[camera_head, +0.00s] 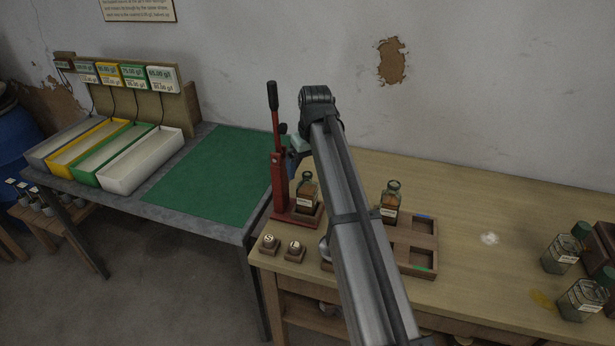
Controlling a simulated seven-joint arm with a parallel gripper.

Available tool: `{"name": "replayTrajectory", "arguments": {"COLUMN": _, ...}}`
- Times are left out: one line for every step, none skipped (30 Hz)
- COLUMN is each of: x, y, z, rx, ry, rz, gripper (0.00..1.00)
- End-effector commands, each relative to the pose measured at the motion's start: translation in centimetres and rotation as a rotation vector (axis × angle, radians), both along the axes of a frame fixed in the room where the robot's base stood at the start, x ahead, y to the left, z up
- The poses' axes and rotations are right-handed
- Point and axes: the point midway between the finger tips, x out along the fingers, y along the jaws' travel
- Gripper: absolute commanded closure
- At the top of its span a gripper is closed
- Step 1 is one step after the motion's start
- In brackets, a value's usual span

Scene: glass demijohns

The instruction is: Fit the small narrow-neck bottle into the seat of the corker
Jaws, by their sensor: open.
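The red corker (279,178) stands on the wooden bench, with a black-gripped lever upright. A small bottle with brown contents and a pale label (307,197) stands upright on the corker's red base, at the right of its column. I cannot tell whether it is fully down in the seat. A similar bottle (390,206) stands at the wooden tray (424,246), right of my arm. My gripper (294,158) is open, beside the corker column and above the bottle on the base. It is partly hidden behind the corker and my arm.
Two small wooden blocks marked S (269,244) and L (294,251) sit at the bench's front left. Green-capped jars (559,255) stand at the right. A grey table with a green mat (212,175) and long bins (141,161) is at left. The bench right of the tray is mostly clear.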

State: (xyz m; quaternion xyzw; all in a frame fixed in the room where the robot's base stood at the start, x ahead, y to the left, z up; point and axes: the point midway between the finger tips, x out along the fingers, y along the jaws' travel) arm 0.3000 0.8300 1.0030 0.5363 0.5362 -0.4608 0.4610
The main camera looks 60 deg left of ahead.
Motion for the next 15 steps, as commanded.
{"name": "replayTrajectory", "arguments": {"x": 0.0, "y": -0.1, "z": 1.0, "rx": 0.001, "ry": 0.000, "rz": 0.000, "gripper": 0.00}}
{"name": "replayTrajectory", "arguments": {"x": 0.0, "y": -0.2, "z": 1.5, "rx": 0.001, "ry": 0.000, "rz": 0.000, "gripper": 0.00}}
{"name": "replayTrajectory", "arguments": {"x": 0.0, "y": -0.2, "z": 2.1, "rx": 0.002, "ry": 0.000, "rz": 0.000, "gripper": 0.00}}
{"name": "replayTrajectory", "arguments": {"x": 0.0, "y": -0.3, "z": 2.4, "rx": 0.001, "ry": 0.000, "rz": 0.000, "gripper": 0.00}}
{"name": "replayTrajectory", "arguments": {"x": 0.0, "y": -0.4, "z": 2.8, "rx": 0.001, "ry": 0.000, "rz": 0.000, "gripper": 0.00}}
{"name": "replayTrajectory", "arguments": {"x": 0.0, "y": -0.4, "z": 3.2, "rx": 0.000, "ry": 0.000, "rz": 0.000, "gripper": 0.00}}
{"name": "replayTrajectory", "arguments": {"x": 0.0, "y": -0.5, "z": 3.5, "rx": 0.000, "ry": 0.000, "rz": 0.000, "gripper": 0.00}}
{"name": "replayTrajectory", "arguments": {"x": 0.0, "y": -0.5, "z": 3.8, "rx": 0.000, "ry": 0.000, "rz": 0.000, "gripper": 0.00}}
{"name": "replayTrajectory", "arguments": {"x": 0.0, "y": -0.6, "z": 4.1, "rx": 0.000, "ry": 0.000, "rz": 0.000, "gripper": 0.00}}
{"name": "replayTrajectory", "arguments": {"x": 0.0, "y": -0.6, "z": 4.3, "rx": 0.000, "ry": 0.000, "rz": 0.000, "gripper": 0.00}}
{"name": "replayTrajectory", "arguments": {"x": 0.0, "y": -0.6, "z": 4.4, "rx": 0.000, "ry": 0.000, "rz": 0.000, "gripper": 0.00}}
{"name": "replayTrajectory", "arguments": {"x": 0.0, "y": -0.7, "z": 4.6, "rx": 0.000, "ry": 0.000, "rz": 0.000, "gripper": 0.00}}
{"name": "replayTrajectory", "arguments": {"x": 0.0, "y": -0.7, "z": 4.6, "rx": 0.000, "ry": 0.000, "rz": 0.000, "gripper": 0.00}}
{"name": "replayTrajectory", "arguments": {"x": 0.0, "y": -0.7, "z": 4.7, "rx": 0.000, "ry": 0.000, "rz": 0.000, "gripper": 0.00}}
{"name": "replayTrajectory", "arguments": {"x": 0.0, "y": -0.7, "z": 4.7, "rx": 0.000, "ry": 0.000, "rz": 0.000, "gripper": 0.00}}
